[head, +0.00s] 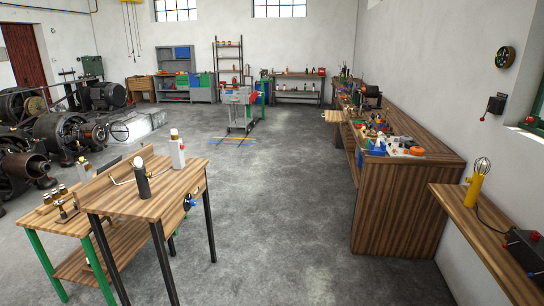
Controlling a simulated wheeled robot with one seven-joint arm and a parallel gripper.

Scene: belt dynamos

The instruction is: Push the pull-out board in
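The pull-out board (334,116) appears to be the small light wooden board sticking out to the left from the far part of the long wooden workbench (410,205) on the right. My gripper is not in view.
A wooden table (160,200) with black legs stands close at left, beside a green-legged table (38,226). A wall shelf (470,238) is at right. Old machines (60,135) line the left. A cart (240,112) stands far back. The middle floor is clear.

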